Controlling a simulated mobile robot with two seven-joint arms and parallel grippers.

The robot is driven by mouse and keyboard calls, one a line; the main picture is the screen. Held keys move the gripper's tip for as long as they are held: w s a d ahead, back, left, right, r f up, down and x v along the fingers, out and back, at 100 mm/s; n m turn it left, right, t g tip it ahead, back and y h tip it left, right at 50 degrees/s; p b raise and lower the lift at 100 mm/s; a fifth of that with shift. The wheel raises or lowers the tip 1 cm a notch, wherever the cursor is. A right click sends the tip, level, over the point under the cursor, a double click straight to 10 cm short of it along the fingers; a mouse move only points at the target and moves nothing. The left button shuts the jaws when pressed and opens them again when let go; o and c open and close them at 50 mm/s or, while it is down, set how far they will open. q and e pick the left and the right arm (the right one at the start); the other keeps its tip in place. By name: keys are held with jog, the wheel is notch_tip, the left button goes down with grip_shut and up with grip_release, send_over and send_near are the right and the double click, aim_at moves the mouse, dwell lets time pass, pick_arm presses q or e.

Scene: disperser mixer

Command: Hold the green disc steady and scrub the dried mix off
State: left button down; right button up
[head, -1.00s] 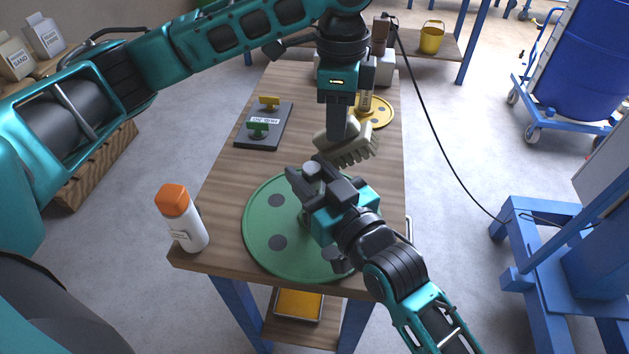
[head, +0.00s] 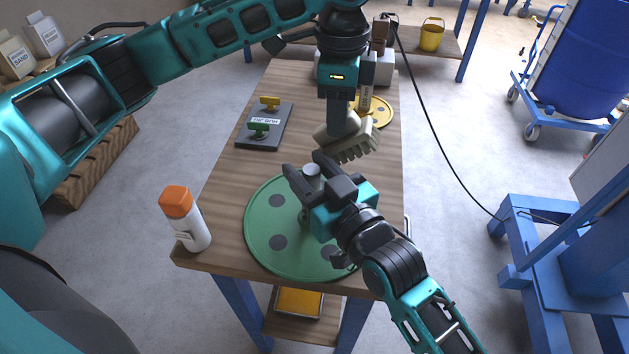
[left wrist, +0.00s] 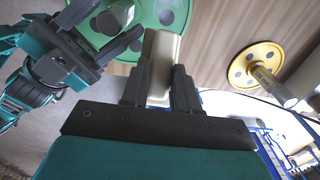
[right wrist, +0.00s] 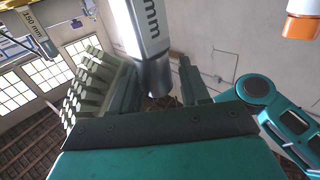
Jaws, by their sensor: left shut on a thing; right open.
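The green disc (head: 262,240), with dark grey round spots, lies flat at the table's front; part of it also shows in the left wrist view (left wrist: 110,12). A post with a grey top (head: 312,170) rises from its middle. My right gripper (head: 304,168) is open, its fingers on either side of the post; contact is unclear. In the right wrist view the silver post (right wrist: 140,30) stands between the fingers. My left gripper (head: 341,124) is shut on a cream scrubbing brush (head: 360,143), held above the disc's far edge, bristles downward. Any dried mix is hard to make out.
A white bottle with an orange cap (head: 185,220) stands at the front left corner. A dark board with a yellow and a green handle (head: 265,126) lies behind it. A yellow disc (head: 378,112) and a grey machine lie at the back. The wood between is clear.

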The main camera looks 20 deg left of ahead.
pick_arm(q)
jog(key=shift+s+d+f, duration=0.1)
jog(key=shift+s+f, duration=0.1)
pick_arm(e)
jog(key=shift+o, duration=0.9)
jog(key=shift+w+d+r, duration=0.1)
jog(key=shift+w+r, duration=0.15)
jog(key=shift+s+d, duration=0.1)
jog(key=shift+d, duration=0.05)
pick_arm(q)
jog(key=shift+w+r, duration=0.15)
pick_arm(e)
jog(key=v, duration=1.2)
jog(key=shift+f, duration=0.2)
jog(key=shift+s, duration=0.2)
pick_arm(q)
jog(key=shift+r+p, duration=0.8)
pick_arm(e)
jog(key=shift+v, duration=2.8)
